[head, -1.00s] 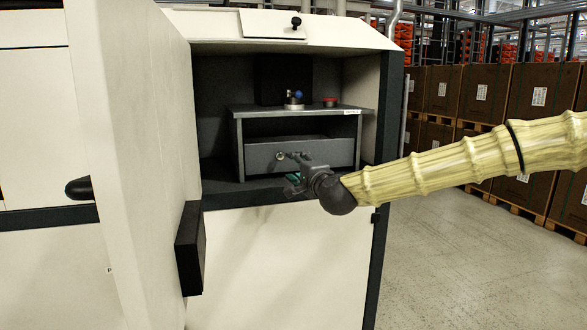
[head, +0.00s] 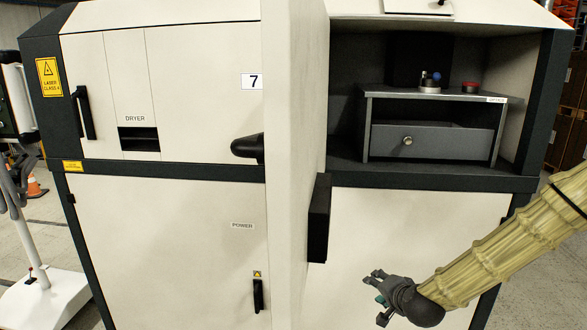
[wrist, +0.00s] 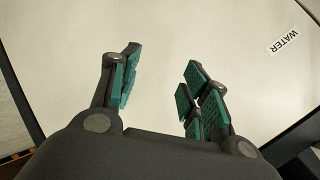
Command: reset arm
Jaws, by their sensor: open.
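My gripper (head: 381,297) is open and empty in the head view, low in front of the white lower panel (head: 395,225) of the machine, below the open compartment. In the wrist view my gripper (wrist: 158,95) shows its fingers with green pads spread apart, with nothing between them. A pale panel with a WATER label (wrist: 284,41) lies beyond the fingers.
The cabinet door (head: 293,110) stands open toward me, with a black block (head: 319,218) on its side. A white stand (head: 45,295) is at left.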

